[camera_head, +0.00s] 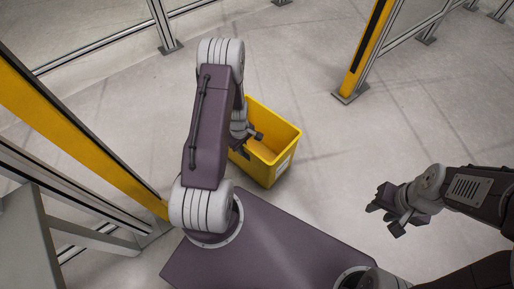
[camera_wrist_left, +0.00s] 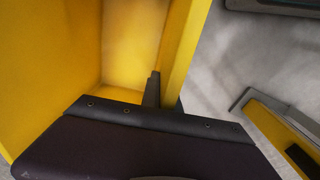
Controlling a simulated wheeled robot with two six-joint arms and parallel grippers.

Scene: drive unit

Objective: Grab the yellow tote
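The yellow tote (camera_head: 283,150) stands upright on the floor, open at the top, with a white label on its front side. My left gripper (camera_head: 247,143) is at the tote's left side, partly hidden by my arm. In the left wrist view one dark finger is inside the tote (camera_wrist_left: 40,75) and the other is mostly hidden behind a wall. The fingers sit close together with that wall between them, so the gripper looks shut on it. The inside that shows looks empty. My right gripper (camera_head: 386,220) is open and empty, apart from the tote at the right.
A yellow post (camera_head: 368,48) with fence framing stands at the back right. Another yellow post (camera_head: 75,130) and grey metal framing (camera_head: 60,190) are close on the left. The grey floor around the tote's right side is clear.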

